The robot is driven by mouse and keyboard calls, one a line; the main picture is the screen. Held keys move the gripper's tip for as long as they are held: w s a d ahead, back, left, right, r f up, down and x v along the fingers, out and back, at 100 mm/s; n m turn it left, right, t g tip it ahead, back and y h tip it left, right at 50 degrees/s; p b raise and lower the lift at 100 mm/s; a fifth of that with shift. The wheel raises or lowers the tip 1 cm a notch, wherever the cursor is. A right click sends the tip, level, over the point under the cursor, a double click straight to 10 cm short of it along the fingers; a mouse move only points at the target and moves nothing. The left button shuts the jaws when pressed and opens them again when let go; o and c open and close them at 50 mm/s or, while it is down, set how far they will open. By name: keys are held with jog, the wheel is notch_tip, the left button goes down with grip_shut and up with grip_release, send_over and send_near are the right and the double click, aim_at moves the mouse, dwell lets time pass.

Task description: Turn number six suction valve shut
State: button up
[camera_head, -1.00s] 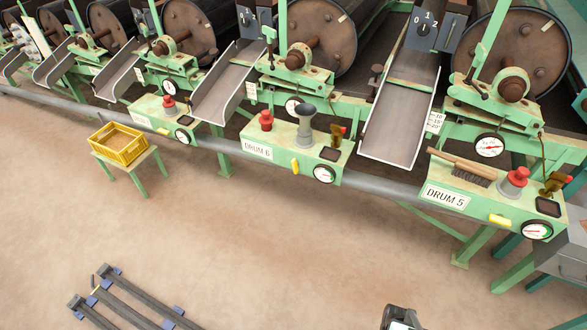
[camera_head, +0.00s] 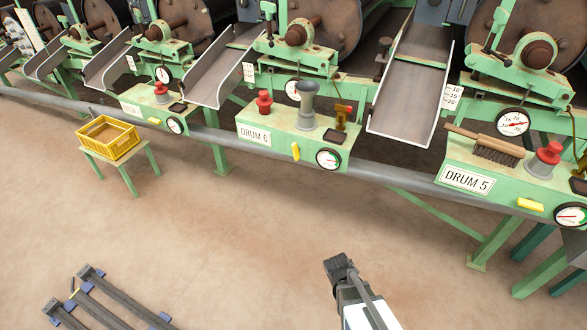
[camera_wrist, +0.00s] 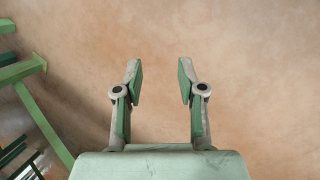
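The green DRUM 6 box (camera_head: 322,142) is in the middle of the head view. On its front is a small yellow handle (camera_head: 295,151), standing nearly upright, between the DRUM 6 label (camera_head: 255,135) and a round gauge (camera_head: 328,158). I take this handle as the number six suction valve. The yellow handle on the DRUM 5 box (camera_head: 530,204) lies nearly level. My gripper (camera_head: 338,265) is below and right of the DRUM 6 box, over the floor and apart from it. In the wrist view my gripper (camera_wrist: 160,78) is open and empty above bare floor.
A red knob (camera_head: 264,102) and a grey flared post (camera_head: 307,106) stand on the DRUM 6 box. A grey pipe (camera_head: 390,182) runs along the machine front. A yellow crate (camera_head: 110,142) sits on a green stool at left. Rails (camera_head: 105,300) lie on the floor, otherwise open.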

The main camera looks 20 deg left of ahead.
jog(key=w+a+r+t+b, duration=0.2)
jog(key=w+a+t+b, duration=0.1)
jog(key=w+a, duration=0.3)
jog(key=w+a+r+n+t+b, duration=0.1)
jog(key=w+a+r+t+b, duration=0.2)
jog(key=a, duration=0.5)
jog(key=w+a+r+t+b, duration=0.25)
jog(key=w+a+b, duration=0.2)
jog(key=a, duration=0.35)
jog(key=m+t+y+b, duration=0.25)
jog(key=m+t, duration=0.35)
jog(key=t, duration=0.4)
send_near(294, 152)
jog(key=w+b, duration=0.1)
jog(key=w, duration=0.2)
jog(key=w+b, duration=0.1)
jog(key=w, duration=0.2)
jog(key=w+b, duration=0.1)
jog(key=w, duration=0.2)
jog(key=shift+w+d+r+b, duration=0.1)
jog(key=shift+w+d+b, duration=0.2)
jog(key=shift+w, duration=0.1)
grip_shut()
